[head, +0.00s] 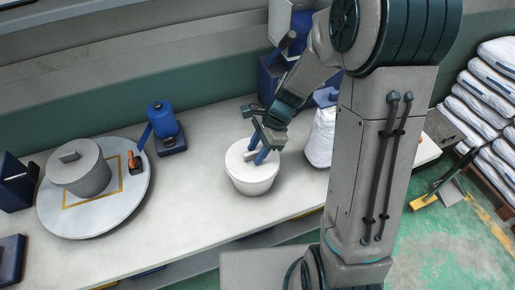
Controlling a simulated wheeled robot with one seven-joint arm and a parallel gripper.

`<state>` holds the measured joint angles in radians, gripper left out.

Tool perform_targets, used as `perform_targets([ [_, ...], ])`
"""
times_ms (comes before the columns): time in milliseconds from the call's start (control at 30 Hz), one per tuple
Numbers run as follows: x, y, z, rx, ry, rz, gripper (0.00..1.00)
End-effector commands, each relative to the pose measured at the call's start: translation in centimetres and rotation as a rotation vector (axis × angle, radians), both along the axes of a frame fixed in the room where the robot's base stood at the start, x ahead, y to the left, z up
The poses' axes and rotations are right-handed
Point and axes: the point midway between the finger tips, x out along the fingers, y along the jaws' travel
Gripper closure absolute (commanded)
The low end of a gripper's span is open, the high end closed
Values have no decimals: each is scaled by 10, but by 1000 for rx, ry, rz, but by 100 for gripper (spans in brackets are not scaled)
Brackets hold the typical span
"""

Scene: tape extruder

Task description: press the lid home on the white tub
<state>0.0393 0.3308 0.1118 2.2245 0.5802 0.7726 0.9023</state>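The white tub (252,183) stands on the bench just right of the middle, in front of my arm. Its pale lid (237,160) lies over the tub's top; whether it is fully seated cannot be told at this size. A bar handle shows on the lid, partly hidden by my fingers. My gripper (258,151) reaches down from the upper right, its two blue fingertips at the handle. The fingers look slightly apart with the handle near or between them, but whether they clasp it is unclear.
Left on the bench (190,215), a round turntable (65,222) carries a grey lidded pot (84,177) and a small orange-and-black item (135,163). A blue device (162,120) stands behind. A white sack (320,140) is close right of the tub. The bench between turntable and tub is clear.

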Motion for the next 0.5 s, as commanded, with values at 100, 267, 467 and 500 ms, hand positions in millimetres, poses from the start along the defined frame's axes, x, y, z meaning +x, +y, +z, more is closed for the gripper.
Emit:
perform_targets([
  [100, 0, -1, 2, 0, -1, 0, 64],
  [267, 3, -8, 17, -1, -5, -1, 64],
  [467, 9, -26, 58, -1, -7, -3, 64],
  [500, 10, -30, 66, -1, -7, -2, 64],
])
